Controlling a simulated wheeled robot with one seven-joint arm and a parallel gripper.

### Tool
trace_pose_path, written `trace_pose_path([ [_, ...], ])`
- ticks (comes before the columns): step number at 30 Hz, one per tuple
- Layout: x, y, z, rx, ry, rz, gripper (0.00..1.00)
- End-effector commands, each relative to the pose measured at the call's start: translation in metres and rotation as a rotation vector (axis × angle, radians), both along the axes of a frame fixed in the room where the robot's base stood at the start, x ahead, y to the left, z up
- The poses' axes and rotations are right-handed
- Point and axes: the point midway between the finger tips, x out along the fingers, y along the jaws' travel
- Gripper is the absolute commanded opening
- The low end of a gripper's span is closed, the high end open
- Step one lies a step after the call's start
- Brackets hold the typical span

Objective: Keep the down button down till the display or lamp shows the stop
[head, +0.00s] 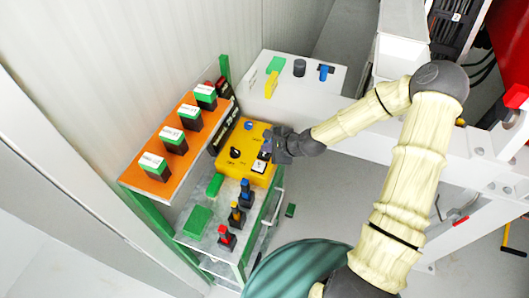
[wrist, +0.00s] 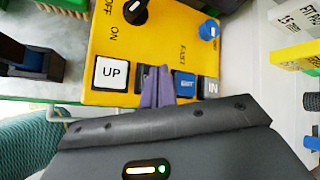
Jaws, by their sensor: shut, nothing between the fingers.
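The yellow control box (head: 229,162) stands on the shelf unit in the head view and fills the upper wrist view (wrist: 160,40). Its white UP button (wrist: 110,73) is clear to see. A dark button (wrist: 142,76) beside it is partly hidden by my fingers; I cannot read its label or tell if it is pressed. My gripper (wrist: 157,72) is shut and empty, its purple fingertips at the button row between UP and a blue button (wrist: 184,83). I cannot tell whether they touch. In the head view my gripper (head: 267,148) covers the box's right side. A dark panel (head: 228,122) behind the box has small marks I cannot read.
A black OFF/ON knob (wrist: 135,10), a blue FAST knob (wrist: 208,30) and an IN button (wrist: 209,88) are close by. An orange shelf (head: 148,178) with several green-topped boxes is at left. A white bench (head: 292,98) is behind.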

Motion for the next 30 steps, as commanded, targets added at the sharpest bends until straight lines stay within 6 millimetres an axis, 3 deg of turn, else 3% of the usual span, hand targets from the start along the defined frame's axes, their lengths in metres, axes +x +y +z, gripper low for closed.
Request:
trace_pose_path([
  [30, 0.0003, -0.0002, -0.0067, -0.001, -0.002, 0.001, 0.0],
])
